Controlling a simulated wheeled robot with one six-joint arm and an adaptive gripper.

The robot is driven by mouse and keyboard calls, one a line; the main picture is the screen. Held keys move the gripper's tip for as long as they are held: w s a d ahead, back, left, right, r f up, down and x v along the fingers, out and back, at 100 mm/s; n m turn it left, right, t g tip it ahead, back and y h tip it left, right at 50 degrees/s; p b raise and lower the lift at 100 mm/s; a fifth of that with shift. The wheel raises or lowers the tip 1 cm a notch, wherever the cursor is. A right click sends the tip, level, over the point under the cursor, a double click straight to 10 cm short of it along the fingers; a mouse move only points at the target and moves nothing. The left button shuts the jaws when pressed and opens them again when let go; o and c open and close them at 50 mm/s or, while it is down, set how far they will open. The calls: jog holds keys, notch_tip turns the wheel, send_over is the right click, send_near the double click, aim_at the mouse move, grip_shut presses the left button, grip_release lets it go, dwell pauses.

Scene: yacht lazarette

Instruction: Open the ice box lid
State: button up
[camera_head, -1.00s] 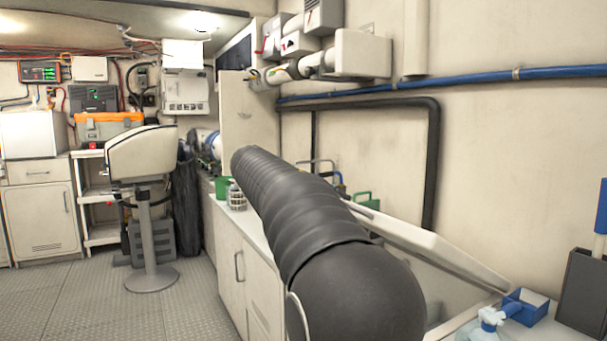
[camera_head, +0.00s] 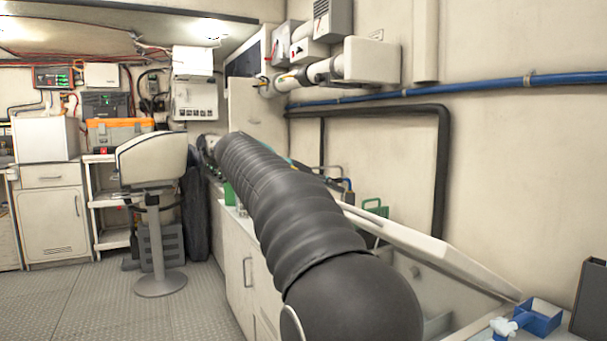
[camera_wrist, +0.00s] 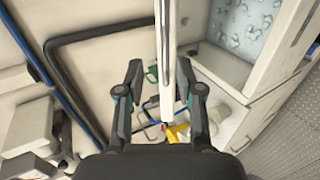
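The ice box lid (camera_head: 435,252) is a white slab, raised and tilted above the white ice box (camera_head: 400,268) in the head view. In the wrist view the lid (camera_wrist: 166,50) shows edge-on as a narrow upright strip, with the open box's icy inside (camera_wrist: 242,28) to its right. My gripper (camera_wrist: 160,75) is open, one finger on each side of the lid strip. A gap shows on the left; the right finger is close to the lid, and I cannot tell whether it touches. In the head view my dark arm hides the gripper and part of the counter.
A blue holder (camera_head: 540,317) and a spray bottle (camera_head: 506,326) stand at the near right. A black pipe (camera_head: 443,165) and blue pipe (camera_head: 460,88) run along the wall. A pedestal seat (camera_head: 155,160) stands at left. The floor (camera_head: 90,300) at left is clear.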

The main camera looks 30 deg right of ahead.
jog(key=a+r, duration=0.5)
jog(key=a, duration=0.1)
jog(key=shift+s+r, duration=0.15)
jog(key=shift+r, duration=0.15)
dwell(0.6)
jog(key=shift+f, duration=0.25)
jog(key=c, duration=0.6)
jog(key=f+b, duration=0.3)
jog(key=f, duration=0.1)
jog(key=f+n+h+b, duration=0.1)
jog(key=f+b, duration=0.2)
jog(key=f, duration=0.1)
jog(key=f+n+g+b, duration=0.1)
jog(key=f+b, duration=0.1)
jog(key=f, duration=0.2)
jog(key=shift+w+d+f+h+b, duration=0.1)
jog(key=shift+w+f+h+b, duration=0.15)
jog(key=shift+h+b, duration=0.15)
grip_shut()
notch_tip(320, 180, down, 8)
jog(key=w+n+h+b, duration=0.1)
jog(key=n+h+b, duration=0.35)
jog(key=n, duration=0.55)
jog(key=w+d+r+n+t+h, duration=0.1)
jog(key=d+r+n+h, duration=0.1)
jog(key=d+r+n, duration=0.4)
jog(key=shift+d, duration=2.85)
